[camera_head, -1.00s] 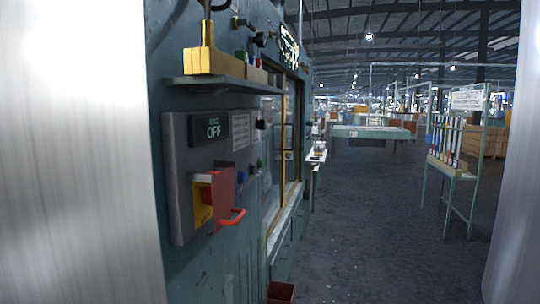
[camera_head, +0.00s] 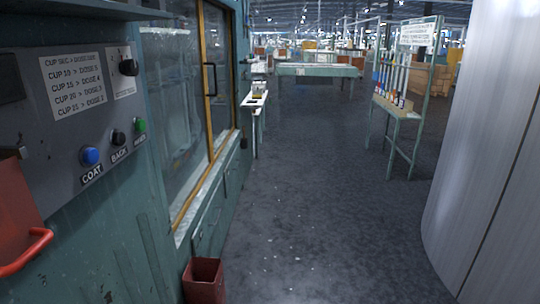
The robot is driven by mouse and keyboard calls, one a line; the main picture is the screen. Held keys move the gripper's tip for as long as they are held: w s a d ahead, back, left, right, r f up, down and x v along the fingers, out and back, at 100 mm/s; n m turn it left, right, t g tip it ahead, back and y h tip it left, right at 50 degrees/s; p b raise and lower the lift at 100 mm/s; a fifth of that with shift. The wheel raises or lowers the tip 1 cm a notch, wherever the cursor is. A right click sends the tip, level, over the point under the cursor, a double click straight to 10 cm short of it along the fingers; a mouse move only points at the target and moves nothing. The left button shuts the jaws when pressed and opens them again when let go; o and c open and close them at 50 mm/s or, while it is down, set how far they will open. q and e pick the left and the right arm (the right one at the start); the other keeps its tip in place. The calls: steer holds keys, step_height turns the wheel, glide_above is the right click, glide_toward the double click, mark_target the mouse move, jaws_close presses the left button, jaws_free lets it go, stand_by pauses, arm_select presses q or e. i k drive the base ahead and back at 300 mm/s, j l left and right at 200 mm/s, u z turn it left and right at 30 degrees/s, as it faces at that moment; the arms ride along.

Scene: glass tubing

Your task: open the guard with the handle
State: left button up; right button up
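The guard (camera_head: 178,95) is a clear sliding-type panel in a yellow frame on the side of the green machine at the left. A black upright handle (camera_head: 210,79) stands on it near the yellow post. The guard appears shut, seen at a steep angle. Neither of my grippers shows in the head view, so I cannot see what they hold.
A grey control panel (camera_head: 60,140) with buttons and a red handle (camera_head: 28,252) juts out at the near left. A red bin (camera_head: 204,280) stands on the floor by the machine. A rack of tubes (camera_head: 394,108) stands at right.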

mark_target(181, 214)
steer(key=i+l+z, duration=0.3)
steer(key=i, duration=0.6)
steer(key=i+z, duration=0.25)
steer(key=i, duration=0.6)
